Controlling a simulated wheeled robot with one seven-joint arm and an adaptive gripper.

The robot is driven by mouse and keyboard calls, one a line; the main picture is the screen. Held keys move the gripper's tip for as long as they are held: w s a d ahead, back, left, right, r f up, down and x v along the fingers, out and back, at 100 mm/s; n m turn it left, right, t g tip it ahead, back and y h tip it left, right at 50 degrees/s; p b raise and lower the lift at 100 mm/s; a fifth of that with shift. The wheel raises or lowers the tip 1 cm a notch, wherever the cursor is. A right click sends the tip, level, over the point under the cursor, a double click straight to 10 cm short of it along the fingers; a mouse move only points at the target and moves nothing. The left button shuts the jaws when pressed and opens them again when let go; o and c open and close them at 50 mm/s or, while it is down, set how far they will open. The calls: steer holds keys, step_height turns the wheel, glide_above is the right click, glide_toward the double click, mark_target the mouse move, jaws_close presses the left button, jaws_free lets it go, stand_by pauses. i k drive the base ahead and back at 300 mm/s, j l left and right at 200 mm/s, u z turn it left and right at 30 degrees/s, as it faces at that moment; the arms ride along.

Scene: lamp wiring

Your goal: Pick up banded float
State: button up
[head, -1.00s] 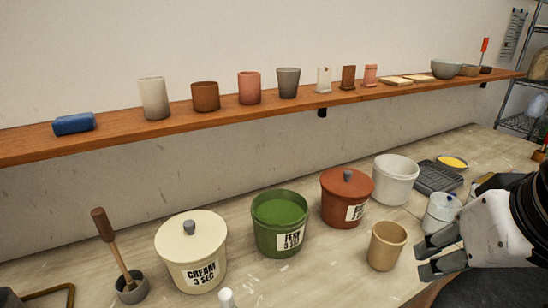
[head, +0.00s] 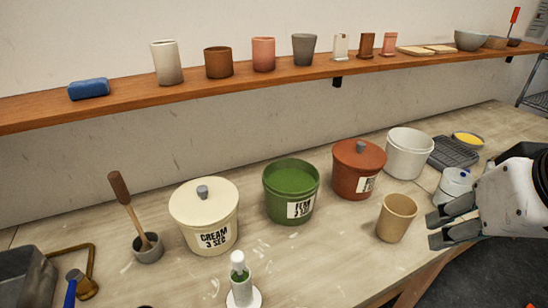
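I cannot make out a thing that is clearly the banded float in the head view. My gripper (head: 434,229) is at the right, its two dark fingers apart and pointing left, with nothing visible between them. A tan cup (head: 396,218) stands just left of the fingertips, apart from them in the picture. A white container (head: 453,184) with a bluish mark is partly hidden behind my gripper. A white bottle (head: 240,280) with a green part stands on a white round base at the front.
On the bench are a cream lidded bucket (head: 204,210), an open green bucket (head: 290,192), a red-brown lidded bucket (head: 357,169), a white bucket (head: 408,154) and a mortar (head: 148,248) with a pestle. A wooden shelf (head: 210,88) with cups and a blue block (head: 89,89) runs above.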

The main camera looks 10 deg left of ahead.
mark_target(237, 258)
steer(key=j+u, duration=0.3)
steer(key=j, duration=1.35)
